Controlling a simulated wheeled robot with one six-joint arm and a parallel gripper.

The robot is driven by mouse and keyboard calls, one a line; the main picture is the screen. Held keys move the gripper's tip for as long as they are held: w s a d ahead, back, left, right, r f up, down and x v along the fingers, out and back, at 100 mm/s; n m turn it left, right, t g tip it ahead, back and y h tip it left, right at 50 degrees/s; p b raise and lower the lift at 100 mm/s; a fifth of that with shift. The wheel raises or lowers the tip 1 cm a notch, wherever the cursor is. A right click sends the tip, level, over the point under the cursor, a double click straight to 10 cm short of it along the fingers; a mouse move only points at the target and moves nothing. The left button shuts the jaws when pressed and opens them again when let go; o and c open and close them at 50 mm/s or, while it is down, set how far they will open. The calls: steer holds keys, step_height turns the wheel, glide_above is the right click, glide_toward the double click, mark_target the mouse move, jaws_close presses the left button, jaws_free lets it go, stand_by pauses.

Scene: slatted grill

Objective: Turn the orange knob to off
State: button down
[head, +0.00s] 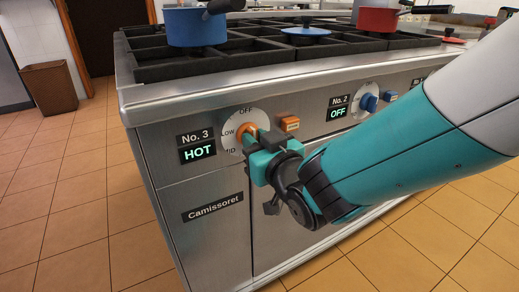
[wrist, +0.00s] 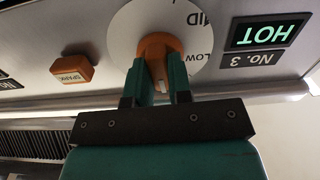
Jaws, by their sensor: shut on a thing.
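The orange knob (head: 246,133) sits on a white dial (head: 230,143) marked OFF, LOW and MID, on the stove's front panel. The display (head: 198,152) under the No. 3 label reads HOT. My gripper (head: 256,144) is at the knob, and its teal fingers partly hide it in the head view. In the wrist view my gripper (wrist: 158,82) has its two fingers on either side of the orange knob (wrist: 157,48), shut on it. That view is upside down, with LOW and MID showing right of the knob. The knob's exact pointing is hard to tell.
An orange SPARK button (head: 289,124) is just right of the dial. A blue knob (head: 368,102) has a display (head: 337,112) reading OFF. A blue pot (head: 196,27), a blue lid (head: 306,33) and a red pot (head: 377,18) are on top.

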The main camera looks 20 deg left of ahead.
steer(key=shift+m, duration=0.3)
stand_by(0.4)
steer(key=c, duration=1)
jaws_free()
steer(key=shift+c, duration=0.2)
steer(key=shift+s, duration=0.1)
steer(key=b+v, duration=1)
steer(key=v, duration=0.7)
steer(key=shift+d, duration=0.2)
